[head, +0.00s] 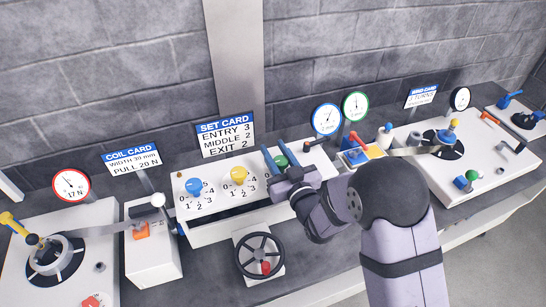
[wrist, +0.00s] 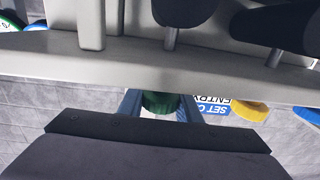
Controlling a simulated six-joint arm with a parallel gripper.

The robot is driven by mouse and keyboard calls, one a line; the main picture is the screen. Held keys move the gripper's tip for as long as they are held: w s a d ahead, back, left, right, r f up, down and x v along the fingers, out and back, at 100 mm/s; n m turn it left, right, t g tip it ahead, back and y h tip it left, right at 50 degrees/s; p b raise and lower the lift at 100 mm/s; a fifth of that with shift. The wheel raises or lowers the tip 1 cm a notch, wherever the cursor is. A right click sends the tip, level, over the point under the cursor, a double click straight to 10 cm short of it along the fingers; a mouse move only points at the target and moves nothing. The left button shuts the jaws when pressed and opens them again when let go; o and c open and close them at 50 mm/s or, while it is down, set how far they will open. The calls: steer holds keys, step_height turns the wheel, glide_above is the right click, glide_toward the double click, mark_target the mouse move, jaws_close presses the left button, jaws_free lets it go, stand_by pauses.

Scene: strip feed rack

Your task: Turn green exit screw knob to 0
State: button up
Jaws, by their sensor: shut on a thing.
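The green exit screw knob (head: 282,161) is the rightmost of three knobs on the white rack panel (head: 222,205). My gripper (head: 275,157) is at it, with its two blue fingers on either side, shut on the knob. In the wrist view the green knob (wrist: 160,103) sits between the fingers (wrist: 158,107). The green knob's scale and pointer are hidden by my gripper. The blue knob (head: 194,186) and the yellow knob (head: 239,175) stand to its left, each over a numbered scale. The set card (head: 225,135) behind reads ENTRY 3, MIDDLE 2, EXIT 2.
A black handwheel (head: 260,255) is in front of the panel. Blue-rimmed (head: 326,119) and green-rimmed (head: 356,106) gauges stand behind, right of the knob. A coil stand (head: 52,257) is at far left, and a winder (head: 445,143) at right.

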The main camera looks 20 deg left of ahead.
mark_target(284, 166)
steer(key=shift+w+r+m+t+h, duration=0.1)
steer(key=shift+w+m+t+h, duration=0.05)
steer(key=shift+m+t+h, duration=0.3)
steer(key=o, duration=1.1)
steer(key=shift+d, duration=0.1)
steer(key=shift+b+v, duration=0.7)
steer(key=shift+v, duration=0.2)
steer(key=shift+b+v, duration=1)
steer(key=shift+v, duration=1.8)
